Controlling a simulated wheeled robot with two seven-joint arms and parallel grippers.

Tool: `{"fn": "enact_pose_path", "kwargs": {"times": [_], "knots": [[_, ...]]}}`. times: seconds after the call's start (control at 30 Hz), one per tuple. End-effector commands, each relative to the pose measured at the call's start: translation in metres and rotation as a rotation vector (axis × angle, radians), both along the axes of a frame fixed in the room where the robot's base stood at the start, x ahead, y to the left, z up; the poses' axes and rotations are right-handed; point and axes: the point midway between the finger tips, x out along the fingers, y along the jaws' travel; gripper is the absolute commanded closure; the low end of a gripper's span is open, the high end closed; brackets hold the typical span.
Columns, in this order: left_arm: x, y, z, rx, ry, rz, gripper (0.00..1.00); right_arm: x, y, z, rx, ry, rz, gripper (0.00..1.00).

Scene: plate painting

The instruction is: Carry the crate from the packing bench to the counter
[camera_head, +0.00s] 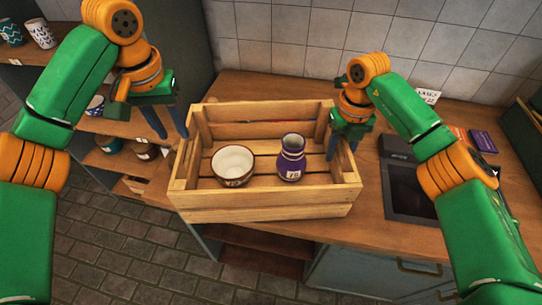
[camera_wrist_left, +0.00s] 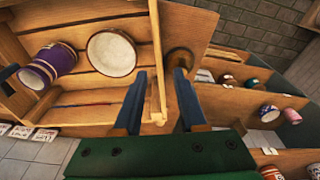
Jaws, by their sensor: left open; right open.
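The open slatted wooden crate (camera_head: 265,207) sits on the wooden worktop. It also shows in the left wrist view (camera_wrist_left: 100,98). Inside it are a white bowl with a dark rim (camera_head: 234,162) and a purple vase with a number label (camera_head: 291,160), both upright. My left gripper (camera_head: 172,134) is open at the crate's left end; in the left wrist view its fingers (camera_wrist_left: 160,74) lie either side of the end wall's top. My right gripper (camera_head: 345,146) is open at the right end wall; its fingertips are partly hidden, so contact is unclear.
The worktop (camera_head: 375,215) extends right to a dark tray-like recess (camera_head: 410,190) and small boxes (camera_head: 483,141). A tiled wall stands behind. Shelves with cups (camera_head: 40,33) and bowls (camera_head: 108,144) stand at the left. Brick floor (camera_head: 130,250) lies open at the lower left.

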Motion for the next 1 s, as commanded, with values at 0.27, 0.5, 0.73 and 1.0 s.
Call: {"fn": "enact_pose_path", "kwargs": {"times": [0.27,0.5,0.73,1.0], "knots": [[-0.002,0.000,0.017,-0.001,0.001,0.001,0.59,0.001,0.000,0.022,0.001,-0.004,0.000,0.59],[-0.002,0.000,0.016,-0.001,0.000,0.000,0.59,0.000,0.000,0.090,0.000,-0.005,-0.002,0.59],[-0.002,0.000,0.016,-0.001,0.000,-0.001,0.59,-0.001,0.000,0.120,-0.001,-0.002,-0.001,0.59],[-0.002,0.000,0.016,-0.001,0.000,-0.001,0.59,-0.001,0.000,0.121,0.000,-0.001,0.000,0.59]]}}
